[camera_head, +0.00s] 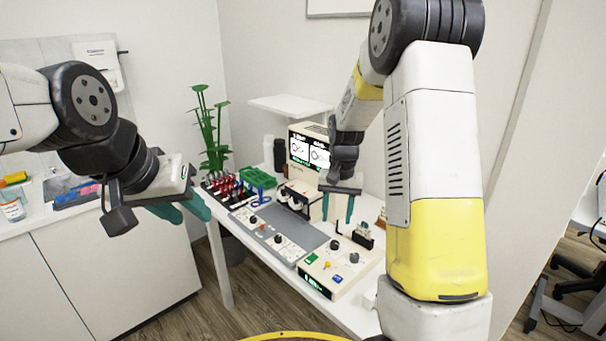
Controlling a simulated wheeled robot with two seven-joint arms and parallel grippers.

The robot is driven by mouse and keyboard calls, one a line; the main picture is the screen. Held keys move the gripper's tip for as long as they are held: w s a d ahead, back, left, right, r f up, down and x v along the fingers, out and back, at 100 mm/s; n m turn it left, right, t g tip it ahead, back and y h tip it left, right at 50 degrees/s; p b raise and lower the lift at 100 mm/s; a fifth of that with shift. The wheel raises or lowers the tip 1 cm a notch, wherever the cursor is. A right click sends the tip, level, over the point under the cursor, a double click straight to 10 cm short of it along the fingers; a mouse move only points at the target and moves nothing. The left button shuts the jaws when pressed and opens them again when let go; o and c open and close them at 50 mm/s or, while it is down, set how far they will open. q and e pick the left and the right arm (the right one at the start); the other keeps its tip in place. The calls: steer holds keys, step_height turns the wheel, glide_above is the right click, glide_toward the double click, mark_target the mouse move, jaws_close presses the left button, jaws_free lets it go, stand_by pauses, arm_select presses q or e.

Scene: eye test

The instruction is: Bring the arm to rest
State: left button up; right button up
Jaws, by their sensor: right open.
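My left gripper (195,219) is at the left, in front of the table's left end. Its green fingers stand apart with nothing seen between them. My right arm (436,160), white and yellow, rises large at the right and bends over the table. My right gripper (338,216) points down over the table's right half, behind the front device. Its green fingers are open and seem empty. Whether the fingertips touch anything below cannot be told.
The white table (350,317) holds a grey panel (290,236) with knobs, a cream device (334,268) with buttons, a monitor unit (309,150), a green rack (258,177) and red-handled tools (228,186). A plant (211,130) stands behind. A white counter (110,260) is at left.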

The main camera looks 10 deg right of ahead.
steer(key=s+a+r+n+t+y, duration=0.1)
steer(key=s+r+n+t+y, duration=0.15)
steer(key=s+r, duration=1.05)
steer(key=s+r+t, duration=0.1)
steer(key=s+r, duration=0.2)
steer(key=s, duration=0.2)
steer(key=s+a+r+n+t, duration=0.1)
steer(key=s+r+t, duration=0.1)
steer(key=s, duration=0.3)
steer(key=shift+s+a+r, duration=0.2)
steer(key=shift+s+r, duration=0.15)
steer(key=shift+r, duration=0.3)
steer(key=shift+h, duration=0.25)
